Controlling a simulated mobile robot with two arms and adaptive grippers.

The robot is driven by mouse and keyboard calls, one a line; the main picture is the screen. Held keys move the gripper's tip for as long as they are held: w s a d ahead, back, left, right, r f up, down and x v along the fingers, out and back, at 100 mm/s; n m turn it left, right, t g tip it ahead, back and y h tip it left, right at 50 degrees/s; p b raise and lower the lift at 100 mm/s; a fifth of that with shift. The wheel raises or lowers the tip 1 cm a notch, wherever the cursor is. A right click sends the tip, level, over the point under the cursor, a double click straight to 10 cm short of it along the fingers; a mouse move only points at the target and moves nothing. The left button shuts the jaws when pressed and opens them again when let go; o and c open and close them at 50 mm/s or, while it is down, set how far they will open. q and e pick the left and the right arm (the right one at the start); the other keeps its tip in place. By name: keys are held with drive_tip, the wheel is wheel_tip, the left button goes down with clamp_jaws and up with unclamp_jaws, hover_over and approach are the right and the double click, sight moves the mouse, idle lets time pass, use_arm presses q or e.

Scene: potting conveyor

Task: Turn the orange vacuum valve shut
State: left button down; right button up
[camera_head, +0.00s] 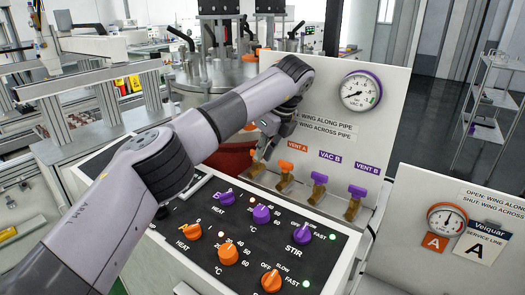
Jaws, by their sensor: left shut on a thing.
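My left gripper (264,149) is at the left end of the valve row on the white panel, fingers pointing down. It is shut on the orange vacuum valve (257,169), the leftmost of the row. My fingers and wrist hide most of this valve and its label, and I cannot tell how its wing is turned. Beside it on the right is the orange VENT A valve (285,166). My right gripper is not in view.
The purple VAC B valve (319,178) and VENT B valve (357,192) follow to the right. Above is a purple-rimmed gauge (361,91). In front, a black control panel (200,262) carries orange and purple knobs. A second gauge (447,219) is at right.

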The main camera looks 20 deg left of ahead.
use_arm(q)
drive_tip(key=shift+r, duration=0.1)
drive_tip(key=c, duration=1.7)
unclamp_jaws()
drive_tip(key=v, duration=1.2)
